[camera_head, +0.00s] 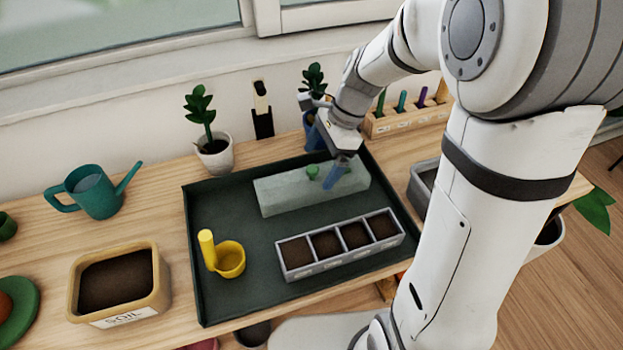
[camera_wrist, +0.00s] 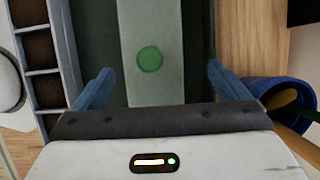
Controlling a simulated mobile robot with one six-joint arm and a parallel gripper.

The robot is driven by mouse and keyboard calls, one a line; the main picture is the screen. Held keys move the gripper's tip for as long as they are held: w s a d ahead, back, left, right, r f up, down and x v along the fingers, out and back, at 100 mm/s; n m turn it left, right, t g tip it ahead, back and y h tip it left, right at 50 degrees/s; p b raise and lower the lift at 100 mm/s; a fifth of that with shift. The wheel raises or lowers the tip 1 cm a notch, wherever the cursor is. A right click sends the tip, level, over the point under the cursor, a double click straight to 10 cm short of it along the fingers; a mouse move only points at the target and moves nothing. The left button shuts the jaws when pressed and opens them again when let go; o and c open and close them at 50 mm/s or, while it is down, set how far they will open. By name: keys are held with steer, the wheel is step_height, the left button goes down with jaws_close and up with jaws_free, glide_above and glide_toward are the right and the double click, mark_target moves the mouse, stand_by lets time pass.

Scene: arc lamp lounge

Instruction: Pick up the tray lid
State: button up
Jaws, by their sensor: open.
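The tray lid (camera_head: 280,193) is a long, pale, translucent cover with a round green knob (camera_head: 313,172). It lies at the back of the dark tray (camera_head: 225,290). In the wrist view the lid (camera_wrist: 150,20) runs up the middle, with the green knob (camera_wrist: 150,59) on it. My gripper (camera_head: 335,172) is over the right part of the lid, close to the knob. In the wrist view my gripper (camera_wrist: 160,80) is open, its two blue fingers wide apart on either side of the lid, with the knob between them. Whether the fingers touch anything cannot be told.
A grey four-cell seed tray (camera_head: 300,273) and a yellow scoop cup (camera_head: 230,260) stand in the dark tray. A blue pot (camera_wrist: 275,95) is close right of my gripper. Potted plant (camera_head: 214,155), teal watering can (camera_head: 95,195) and soil box (camera_head: 160,285) stand left.

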mark_target(313, 179)
steer(key=x, duration=0.3)
steer(key=b+x, duration=0.1)
steer(key=x, duration=0.1)
steer(key=shift+s+f, duration=0.25)
steer(key=shift+f, duration=0.15)
steer(key=c, duration=1.1)
